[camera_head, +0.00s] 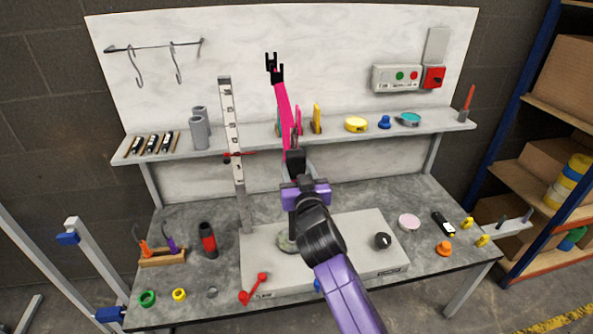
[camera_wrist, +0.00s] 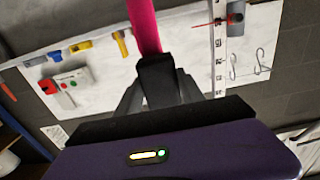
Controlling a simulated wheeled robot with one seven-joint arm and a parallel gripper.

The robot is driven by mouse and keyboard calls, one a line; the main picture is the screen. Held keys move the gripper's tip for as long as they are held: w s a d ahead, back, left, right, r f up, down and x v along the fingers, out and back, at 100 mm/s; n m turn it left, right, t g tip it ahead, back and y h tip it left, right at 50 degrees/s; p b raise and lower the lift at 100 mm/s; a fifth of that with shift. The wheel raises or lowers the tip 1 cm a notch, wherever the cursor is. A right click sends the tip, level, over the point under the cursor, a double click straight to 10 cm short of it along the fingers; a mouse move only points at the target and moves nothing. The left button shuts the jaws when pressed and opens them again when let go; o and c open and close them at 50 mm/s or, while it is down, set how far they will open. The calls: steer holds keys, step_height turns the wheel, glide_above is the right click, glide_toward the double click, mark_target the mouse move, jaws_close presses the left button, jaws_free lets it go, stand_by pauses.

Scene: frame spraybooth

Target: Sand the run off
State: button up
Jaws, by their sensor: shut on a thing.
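A long bright pink tube (camera_head: 284,103) with a black forked end stands up in front of the white back panel. It also shows in the wrist view (camera_wrist: 146,25), rising from between my fingers. My gripper (camera_head: 294,160) is shut on the lower part of this pink tube, above the bench. My gripper's dark fingers also show in the wrist view (camera_wrist: 157,75). I cannot make out a paint run on the tube. Part of the tube is hidden by my fingers.
A grey bench (camera_head: 182,217) carries a pale slab (camera_head: 352,232) with a black knob (camera_head: 382,241). A tall marked post (camera_head: 233,150) stands left of my gripper. The back shelf (camera_head: 265,134) holds several small items. A pink disc (camera_head: 409,222) lies at right.

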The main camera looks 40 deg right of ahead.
mark_target(293, 122)
steer(key=shift+w+d+r+p, duration=0.1)
steer(key=shift+w+r+p, duration=0.05)
steer(key=shift+r+p, duration=4.6)
steer(key=shift+w+r+b, duration=0.1)
steer(key=shift+r+b, duration=0.75)
steer(key=shift+b, duration=0.35)
steer(key=shift+f, duration=0.1)
step_height(293, 122, down, 15)
steer(key=b, duration=1.4)
steer(key=shift+s, duration=0.25)
steer(key=shift+r+b+v, duration=0.15)
steer(key=shift+v, duration=1.3)
steer(key=shift+r+b+v, duration=0.15)
steer(key=shift+v, duration=1.35)
